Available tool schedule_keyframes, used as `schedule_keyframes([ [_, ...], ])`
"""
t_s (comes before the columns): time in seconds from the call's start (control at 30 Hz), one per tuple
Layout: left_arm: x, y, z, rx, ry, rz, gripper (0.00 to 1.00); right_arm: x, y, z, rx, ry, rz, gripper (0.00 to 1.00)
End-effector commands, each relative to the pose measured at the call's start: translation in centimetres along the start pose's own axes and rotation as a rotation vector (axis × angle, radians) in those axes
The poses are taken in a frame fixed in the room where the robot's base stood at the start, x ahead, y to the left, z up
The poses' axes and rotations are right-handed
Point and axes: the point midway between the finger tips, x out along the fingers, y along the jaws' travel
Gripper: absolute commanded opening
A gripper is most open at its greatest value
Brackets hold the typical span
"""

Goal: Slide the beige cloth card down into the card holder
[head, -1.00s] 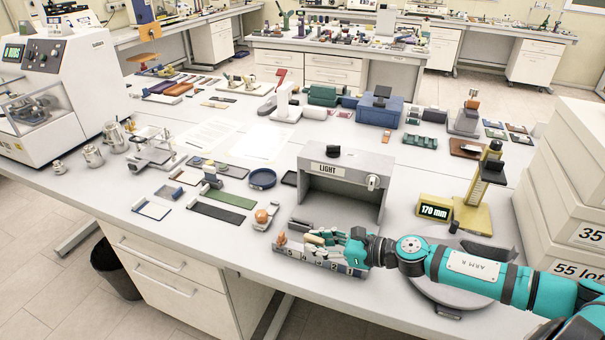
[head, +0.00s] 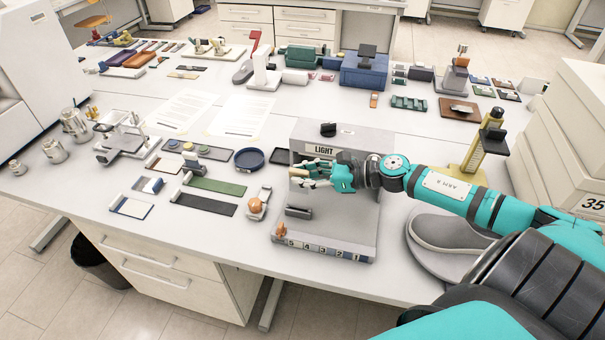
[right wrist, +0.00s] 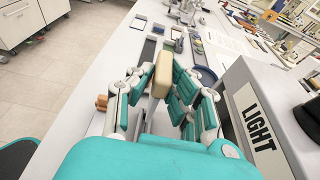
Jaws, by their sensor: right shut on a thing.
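My right gripper (head: 312,174) is in front of the grey light box, raised above its base. In the right wrist view the fingers (right wrist: 160,88) are closed around a beige block-like piece, which I take to be the beige cloth card (right wrist: 162,72); it stands up between them. In the head view the fingers mostly hide it. A small dark slotted piece, probably the card holder (head: 298,212), stands on the base below the gripper, apart from it. My left gripper is not in view.
The light box (head: 350,150) rises behind the gripper. A numbered strip (head: 322,249) runs along its front edge, with a small orange-brown piece (head: 280,231) at the left end. Flat samples (head: 210,200) lie to the left.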

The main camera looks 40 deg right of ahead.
Motion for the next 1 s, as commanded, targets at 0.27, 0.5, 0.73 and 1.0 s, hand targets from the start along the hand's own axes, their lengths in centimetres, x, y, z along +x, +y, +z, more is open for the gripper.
schedule_keyframes([
  [0.27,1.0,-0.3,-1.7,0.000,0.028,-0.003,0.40,0.2,0.0,-1.1,0.010,0.006,-0.004,0.00],
  [0.5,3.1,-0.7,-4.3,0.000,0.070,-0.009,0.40,0.9,-0.1,-3.4,0.009,0.006,-0.004,0.00],
  [0.73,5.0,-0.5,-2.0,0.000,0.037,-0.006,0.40,1.5,-0.1,-5.2,0.008,0.006,-0.004,0.00],
  [1.0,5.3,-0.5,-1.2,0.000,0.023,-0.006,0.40,1.6,-0.1,-5.5,0.008,0.006,-0.004,0.00],
])
